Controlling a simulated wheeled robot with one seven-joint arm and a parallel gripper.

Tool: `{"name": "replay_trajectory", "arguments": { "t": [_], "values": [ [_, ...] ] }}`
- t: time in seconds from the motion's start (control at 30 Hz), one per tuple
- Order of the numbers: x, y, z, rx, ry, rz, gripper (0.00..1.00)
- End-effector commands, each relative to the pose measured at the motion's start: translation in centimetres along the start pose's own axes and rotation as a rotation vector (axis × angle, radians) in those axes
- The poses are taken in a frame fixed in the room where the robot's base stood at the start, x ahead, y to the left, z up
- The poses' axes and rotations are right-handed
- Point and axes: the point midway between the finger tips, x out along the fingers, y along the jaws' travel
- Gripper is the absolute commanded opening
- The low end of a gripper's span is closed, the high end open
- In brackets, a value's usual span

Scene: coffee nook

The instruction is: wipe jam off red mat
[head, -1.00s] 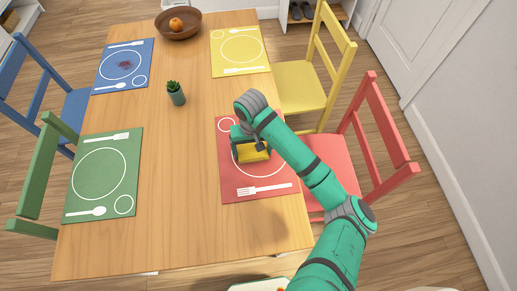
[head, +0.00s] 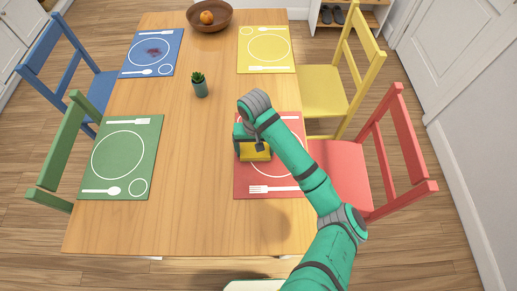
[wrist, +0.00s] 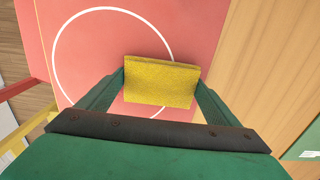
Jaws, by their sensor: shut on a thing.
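The red mat (head: 268,188) lies on the near right of the table, printed with a white circle and a fork. It also fills much of the wrist view (wrist: 85,25). My gripper (head: 252,148) is shut on a yellow sponge (head: 256,155), over the mat's left part. In the wrist view the sponge (wrist: 160,85) sits between both fingers, across the circle's edge. I cannot tell whether it touches the mat. I see no jam on the red mat, but my arm and gripper hide part of it.
A dark red smear (head: 152,52) marks the blue mat (head: 136,68). A potted plant (head: 200,86) stands mid-table, with a fruit bowl (head: 210,20) at the far end. Green (head: 122,180) and yellow (head: 265,60) mats lie flat. Chairs line both sides; a red chair (head: 345,165) stands beside the red mat.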

Motion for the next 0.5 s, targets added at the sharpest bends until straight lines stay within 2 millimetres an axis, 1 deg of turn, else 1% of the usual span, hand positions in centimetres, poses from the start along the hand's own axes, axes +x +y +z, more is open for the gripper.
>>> {"name": "replay_trajectory", "arguments": {
  "t": [0.3, 0.5],
  "values": [
    [-0.1, 0.0, -2.0, 0.001, -0.002, 0.000, 0.64],
    [-0.1, 0.4, -2.3, 0.002, -0.001, -0.001, 0.64]
  ]
}}
